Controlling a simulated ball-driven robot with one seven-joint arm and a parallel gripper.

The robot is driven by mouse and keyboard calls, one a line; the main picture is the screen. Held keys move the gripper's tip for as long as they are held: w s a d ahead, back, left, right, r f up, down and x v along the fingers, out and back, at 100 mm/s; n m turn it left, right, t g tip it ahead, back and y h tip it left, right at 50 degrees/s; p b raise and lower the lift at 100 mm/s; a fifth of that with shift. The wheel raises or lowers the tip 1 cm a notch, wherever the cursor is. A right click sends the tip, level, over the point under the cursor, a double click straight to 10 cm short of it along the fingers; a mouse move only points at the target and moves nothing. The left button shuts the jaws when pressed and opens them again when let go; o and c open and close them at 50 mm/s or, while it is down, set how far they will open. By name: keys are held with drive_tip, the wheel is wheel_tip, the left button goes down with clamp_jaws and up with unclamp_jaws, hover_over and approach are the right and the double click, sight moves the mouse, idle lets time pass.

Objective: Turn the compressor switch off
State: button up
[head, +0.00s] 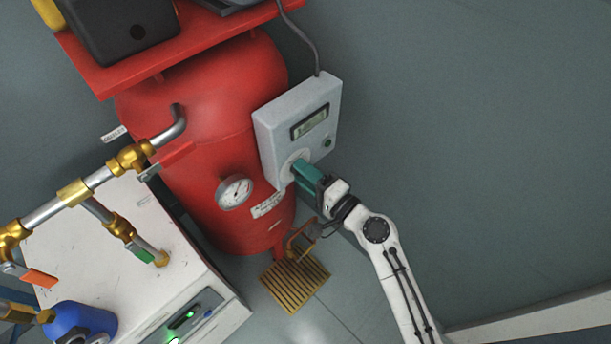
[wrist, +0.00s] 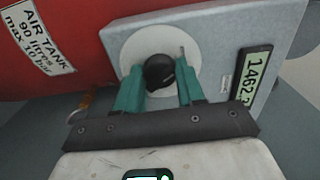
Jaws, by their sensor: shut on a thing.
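The compressor switch is a black round knob (wrist: 159,73) on a pale disc on the grey control box (head: 275,125). The box is fixed at the right side of the red air tank (head: 205,95). My gripper (head: 296,170) reaches the lower part of the box face. In the wrist view its two teal fingers (wrist: 160,88) stand one on each side of the knob and are shut on it. In the head view the fingers hide the knob. The knob's pointer direction cannot be made out clearly.
The box has a display (head: 310,121) and a small green button (head: 327,142). A pressure gauge (head: 235,191) sits on the tank. Brass and steel piping (head: 100,178) runs left over a white cabinet (head: 115,250). A floor drain grate (head: 295,283) lies below.

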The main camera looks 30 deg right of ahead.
idle(0.4)
drive_tip(key=o, duration=1)
drive_tip(key=shift+o, duration=0.2)
drive_tip(key=b+v, duration=0.2)
drive_tip(key=v, duration=0.9)
drive_tip(key=shift+w, duration=0.1)
